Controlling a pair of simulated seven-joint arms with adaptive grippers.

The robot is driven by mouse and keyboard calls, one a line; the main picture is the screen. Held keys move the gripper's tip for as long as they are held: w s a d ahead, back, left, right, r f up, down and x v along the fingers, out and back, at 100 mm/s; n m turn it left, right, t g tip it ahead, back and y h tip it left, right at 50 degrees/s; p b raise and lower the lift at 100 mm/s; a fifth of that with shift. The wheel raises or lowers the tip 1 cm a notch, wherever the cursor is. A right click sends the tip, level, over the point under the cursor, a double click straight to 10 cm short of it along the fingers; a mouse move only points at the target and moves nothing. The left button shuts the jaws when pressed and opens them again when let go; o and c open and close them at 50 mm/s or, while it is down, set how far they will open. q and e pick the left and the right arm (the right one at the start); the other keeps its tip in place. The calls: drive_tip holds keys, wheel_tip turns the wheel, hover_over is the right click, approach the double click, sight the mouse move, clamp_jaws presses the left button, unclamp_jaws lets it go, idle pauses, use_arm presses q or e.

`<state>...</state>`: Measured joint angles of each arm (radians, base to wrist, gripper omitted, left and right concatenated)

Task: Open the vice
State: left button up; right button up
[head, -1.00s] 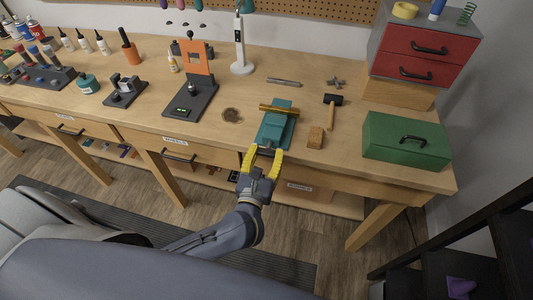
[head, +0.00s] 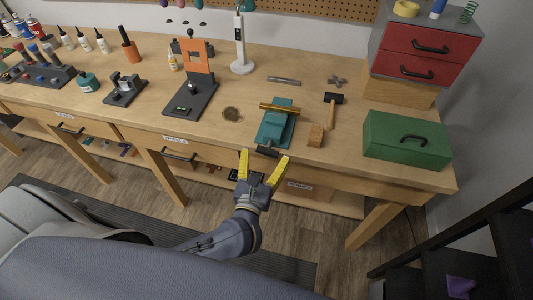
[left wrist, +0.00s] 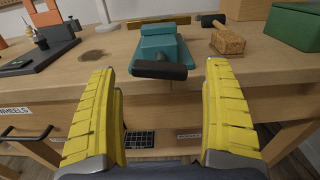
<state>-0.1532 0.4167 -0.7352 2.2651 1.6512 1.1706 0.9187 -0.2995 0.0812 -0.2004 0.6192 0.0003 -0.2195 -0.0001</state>
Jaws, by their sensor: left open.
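The teal vice (head: 275,131) stands at the front edge of the workbench, with a brass-coloured bar (head: 279,108) across its back part. Its dark handle (head: 267,152) sticks out past the bench edge towards me. In the left wrist view the vice (left wrist: 160,44) is ahead, and the black handle (left wrist: 159,70) lies roughly level. My left gripper (head: 264,158) has yellow fingers spread open, just in front of the handle. In the left wrist view the fingers (left wrist: 162,85) stand on either side of it, apart from it and empty. My right gripper is not in view.
A green toolbox (head: 406,141) stands further right. An orange-framed stand (head: 190,97) is to the left. Drawer handles (head: 179,158) stick out below the bench edge.

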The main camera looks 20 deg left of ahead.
use_arm(q)
drive_tip(key=s+d, duration=0.1)
drive_tip(key=s, duration=0.9)
drive_tip(key=s+m, duration=0.2)
drive_tip(key=s, duration=0.3)
drive_tip(key=shift+m, duration=0.3)
drive_tip(key=w, duration=0.5)
drive_tip(key=w+a, duration=0.1)
drive_tip(key=w, duration=1.1)
drive_tip(key=shift+w+a, duration=0.15)
drive_tip(key=shift+f, duration=0.15)
drive_tip(key=c, duration=1.4)
